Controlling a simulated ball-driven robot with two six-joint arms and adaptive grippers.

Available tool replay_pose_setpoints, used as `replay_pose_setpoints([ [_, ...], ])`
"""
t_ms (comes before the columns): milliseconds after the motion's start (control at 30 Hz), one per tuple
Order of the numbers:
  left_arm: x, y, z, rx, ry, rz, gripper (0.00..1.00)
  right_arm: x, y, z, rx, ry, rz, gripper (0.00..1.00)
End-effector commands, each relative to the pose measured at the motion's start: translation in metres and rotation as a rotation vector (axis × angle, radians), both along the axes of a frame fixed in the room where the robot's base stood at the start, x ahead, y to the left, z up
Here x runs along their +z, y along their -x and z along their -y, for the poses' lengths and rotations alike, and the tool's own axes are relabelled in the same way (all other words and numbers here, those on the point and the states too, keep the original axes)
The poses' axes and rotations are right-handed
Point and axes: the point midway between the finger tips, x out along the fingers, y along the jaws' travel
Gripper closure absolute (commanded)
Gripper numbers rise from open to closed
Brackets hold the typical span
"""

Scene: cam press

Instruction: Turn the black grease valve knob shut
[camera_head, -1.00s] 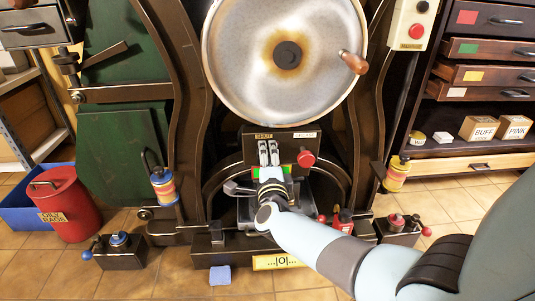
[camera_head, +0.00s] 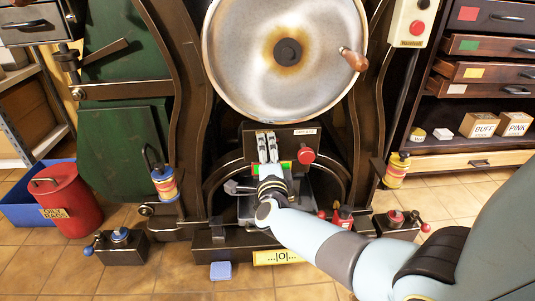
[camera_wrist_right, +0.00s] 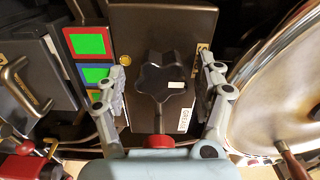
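The black knob (camera_wrist_right: 158,76) has a lobed rim with a small white mark on its right side. It sits on a dark panel (camera_wrist_right: 190,22) in the right wrist view. My right gripper (camera_wrist_right: 160,66) is open, with one finger on each side of the knob. Gaps show between both fingers and the knob, so it is not gripped. In the head view my right gripper (camera_head: 267,145) is in front of the panel below the big round plate, and the knob is hidden there. My left gripper is not in view.
A red knob (camera_head: 306,155) is just right of my right gripper. The large metal disc (camera_head: 240,60) with its wooden handle is close above. Green-screened indicators (camera_wrist_right: 88,44) are left of the panel in the wrist view. A blue block (camera_head: 220,271) lies on the floor.

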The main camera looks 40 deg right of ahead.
Motion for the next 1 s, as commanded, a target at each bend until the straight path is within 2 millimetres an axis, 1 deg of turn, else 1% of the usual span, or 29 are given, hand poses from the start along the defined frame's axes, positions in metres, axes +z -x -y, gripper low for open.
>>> replay_pose_setpoints([
  [167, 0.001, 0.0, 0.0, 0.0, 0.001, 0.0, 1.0, 0.001, 0.0, 0.0, 0.0, 0.0, 0.001, 0.29],
  [267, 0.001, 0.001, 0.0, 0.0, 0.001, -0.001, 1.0, 0.0, 0.004, -0.003, 0.0, -0.001, 0.001, 0.29],
  [367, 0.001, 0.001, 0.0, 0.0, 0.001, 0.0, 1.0, -0.001, 0.016, -0.01, 0.0, -0.002, 0.0, 0.29],
  [600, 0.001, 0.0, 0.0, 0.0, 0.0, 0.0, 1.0, -0.001, 0.062, -0.038, -0.001, -0.003, -0.001, 0.29],
  [733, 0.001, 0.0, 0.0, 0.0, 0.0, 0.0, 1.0, -0.001, 0.083, -0.051, -0.001, -0.003, -0.001, 0.29],
  [833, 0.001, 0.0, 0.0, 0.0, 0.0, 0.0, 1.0, -0.001, 0.094, -0.058, 0.0, -0.002, -0.001, 0.29],
  [1000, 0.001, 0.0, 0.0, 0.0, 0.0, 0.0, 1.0, 0.0, 0.102, -0.063, 0.0, 0.0, 0.0, 0.29],
])
